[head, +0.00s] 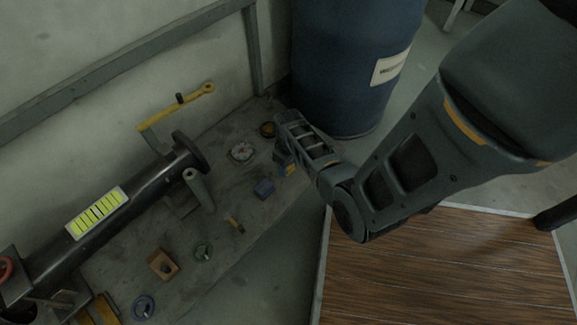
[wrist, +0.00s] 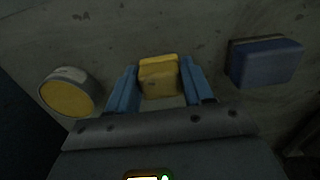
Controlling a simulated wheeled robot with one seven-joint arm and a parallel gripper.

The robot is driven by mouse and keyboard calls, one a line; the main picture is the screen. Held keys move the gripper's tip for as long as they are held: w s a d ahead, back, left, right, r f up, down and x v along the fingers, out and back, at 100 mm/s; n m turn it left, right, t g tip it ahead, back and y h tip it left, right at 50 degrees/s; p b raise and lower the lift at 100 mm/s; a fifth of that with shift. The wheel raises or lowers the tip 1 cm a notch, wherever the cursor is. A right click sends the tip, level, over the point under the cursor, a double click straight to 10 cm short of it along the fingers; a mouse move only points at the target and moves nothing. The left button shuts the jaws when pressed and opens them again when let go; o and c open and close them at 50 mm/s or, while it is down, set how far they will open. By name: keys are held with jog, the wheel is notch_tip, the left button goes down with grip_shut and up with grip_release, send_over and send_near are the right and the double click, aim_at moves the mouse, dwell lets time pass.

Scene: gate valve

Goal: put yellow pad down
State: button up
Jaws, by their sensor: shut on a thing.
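The yellow pad (wrist: 159,77) is between the two blue fingers of my gripper (wrist: 160,86) in the wrist view. The gripper is shut on it, with a finger at each side. I cannot tell whether the pad touches the bench.
A blue block (head: 264,188) lies close by the gripper. A black pipe (head: 100,220) runs along the left. A blue drum (head: 350,70) stands behind.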

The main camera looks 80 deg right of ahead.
jog(key=shift+f, duration=0.1)
jog(key=o, duration=1)
notch_tip(320, 180, up, 12)
jog(key=p, duration=0.6)
jog(key=s+a+r+n+t+h, duration=0.2)
jog(key=a+r+t, duration=0.1)
jog(key=a, duration=0.6)
jog(key=s+a+r+n+t+h, duration=0.1)
jog(key=a+r+n+t+h, duration=0.15)
jog(key=a, duration=0.65)
jog(key=s+a+r+t+y, duration=0.1)
jog(key=s+a+r+t, duration=0.1)
jog(key=r, duration=0.8)
jog(key=s+a+r+n+t+y, duration=0.1)
jog(key=s+a+r+t+y, duration=0.1)
jog(key=a+r+t, duration=0.2)
jog(key=s+a+r+n+t+y, duration=0.1)
jog(key=a+r, duration=0.7)
jog(key=r, duration=0.8)
jog(key=shift+s+t, duration=0.9)
jog(key=shift+t, duration=0.35)
